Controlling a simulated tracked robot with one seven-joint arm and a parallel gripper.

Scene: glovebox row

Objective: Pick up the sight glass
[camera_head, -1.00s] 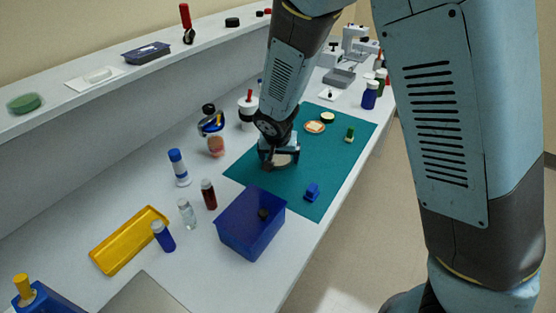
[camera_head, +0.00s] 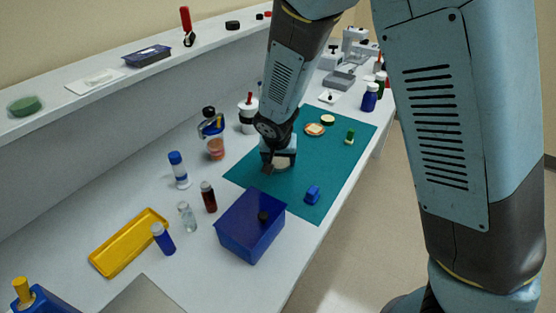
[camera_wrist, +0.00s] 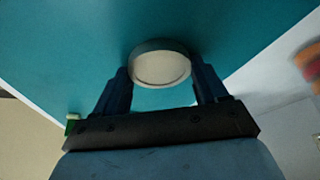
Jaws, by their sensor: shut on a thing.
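The sight glass (camera_wrist: 160,68) is a round, pale disc with a grey-teal rim. In the wrist view it sits between the two fingers of my gripper (camera_wrist: 162,84), which is shut on it from both sides. In the head view the sight glass (camera_head: 282,163) shows partly under my gripper (camera_head: 276,166), over the teal mat (camera_head: 245,176). The fingers and wrist hide part of it there. I cannot tell whether it touches the mat or is slightly above it.
On the mat are a blue block (camera_head: 312,194), a small green piece (camera_head: 350,136) and two round discs behind my gripper. A blue bin (camera_head: 235,240) stands in front. Bottles and a yellow tray (camera_head: 112,255) are at the left.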

